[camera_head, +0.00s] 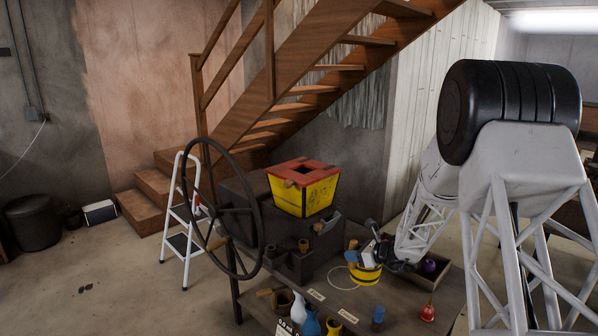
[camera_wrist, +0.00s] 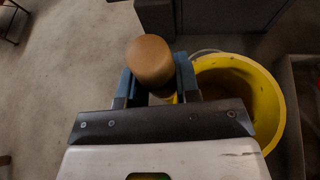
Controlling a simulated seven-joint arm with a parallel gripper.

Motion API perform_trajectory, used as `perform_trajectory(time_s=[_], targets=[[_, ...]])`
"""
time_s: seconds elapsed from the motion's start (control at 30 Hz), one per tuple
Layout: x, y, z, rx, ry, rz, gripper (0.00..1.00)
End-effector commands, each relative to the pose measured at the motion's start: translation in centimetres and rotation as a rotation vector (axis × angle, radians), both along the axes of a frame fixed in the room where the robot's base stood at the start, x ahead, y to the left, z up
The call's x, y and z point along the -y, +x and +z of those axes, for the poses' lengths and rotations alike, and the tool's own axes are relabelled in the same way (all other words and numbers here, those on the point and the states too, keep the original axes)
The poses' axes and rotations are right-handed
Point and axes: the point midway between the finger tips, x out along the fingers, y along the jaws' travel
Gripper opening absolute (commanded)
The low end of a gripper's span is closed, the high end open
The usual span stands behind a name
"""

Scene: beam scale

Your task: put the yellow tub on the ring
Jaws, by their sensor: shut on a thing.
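The yellow tub (camera_head: 366,276) stands upright and open-topped on the dark table, with a dark band around it. In the wrist view the tub (camera_wrist: 268,110) is at the right, beside the fingers. My gripper (camera_head: 356,257) reaches down at the tub's left side. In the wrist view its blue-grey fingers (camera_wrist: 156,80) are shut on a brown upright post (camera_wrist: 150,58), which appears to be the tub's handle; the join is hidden. A thin pale ring (camera_head: 338,278) lies on the table at the tub's left, partly hidden by it.
A yellow box with a red top (camera_head: 303,190) stands on a dark block behind. A shallow tray (camera_head: 436,272) is right of the tub. A large spoked wheel (camera_head: 222,210) rises at left.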

Motion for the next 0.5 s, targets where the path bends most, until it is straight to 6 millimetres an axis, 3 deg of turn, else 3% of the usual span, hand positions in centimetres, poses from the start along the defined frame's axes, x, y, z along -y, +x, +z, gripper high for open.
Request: perform_trajectory(time_s=[0.2, 0.5], targets=[[-0.7, 2.6, -1.4, 0.0, 0.001, -0.178, 0.0], [-0.9, 4.6, -3.7, -0.002, 0.0, -0.387, 0.0]])
